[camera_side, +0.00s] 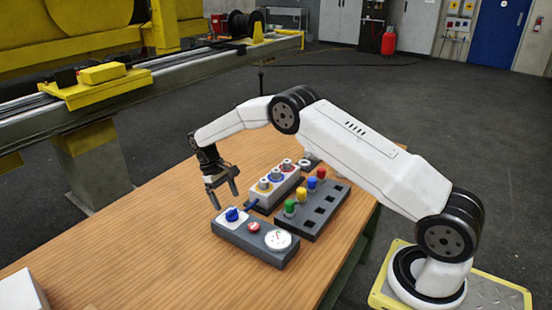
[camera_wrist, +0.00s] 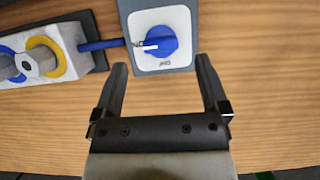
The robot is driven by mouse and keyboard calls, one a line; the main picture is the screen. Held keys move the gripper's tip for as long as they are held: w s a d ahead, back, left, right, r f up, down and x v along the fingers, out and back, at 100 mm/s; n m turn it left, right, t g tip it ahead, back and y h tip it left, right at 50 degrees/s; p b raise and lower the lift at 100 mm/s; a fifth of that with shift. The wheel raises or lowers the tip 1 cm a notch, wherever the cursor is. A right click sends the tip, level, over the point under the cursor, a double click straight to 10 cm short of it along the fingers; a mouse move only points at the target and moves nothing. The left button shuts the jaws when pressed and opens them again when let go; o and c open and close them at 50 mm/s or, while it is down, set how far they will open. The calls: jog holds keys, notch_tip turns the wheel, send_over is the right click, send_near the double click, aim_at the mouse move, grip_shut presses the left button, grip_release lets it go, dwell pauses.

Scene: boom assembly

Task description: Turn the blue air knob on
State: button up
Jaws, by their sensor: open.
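The blue air knob (camera_side: 232,214) sits on a white plate at the left end of a grey control box (camera_side: 257,246). In the wrist view the knob (camera_wrist: 155,42) is round with a white pointer mark that points left, towards a partly hidden label. Another label sits below the knob on the plate. My gripper (camera_side: 226,200) is open and empty, above and close to the knob end of the box. In the wrist view my gripper's fingers (camera_wrist: 163,65) are spread on either side of the white plate's lower edge, with the knob just beyond the fingertips.
The box also carries a red button (camera_side: 253,227) and a white gauge (camera_side: 278,239). Behind it are a white block (camera_side: 275,187) with ringed ports and a dark rack (camera_side: 315,213) holding coloured pieces.

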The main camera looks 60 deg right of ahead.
aim_at(225, 217)
jog(key=shift+v, duration=2)
jog(key=shift+r, duration=0.15)
jog(key=s+a+r+t, duration=0.1)
jog(key=s+a+t, duration=0.1)
jog(key=s, duration=0.7)
jog(key=s+a+r+t, duration=0.1)
jog(key=s+r+t, duration=0.1)
jog(key=s, duration=0.7)
jog(key=s+a+r+t, duration=0.2)
jog(key=s+t, duration=0.1)
jog(key=s, duration=0.5)
jog(key=shift+s+a, duration=0.3)
jog(key=shift+s, duration=0.1)
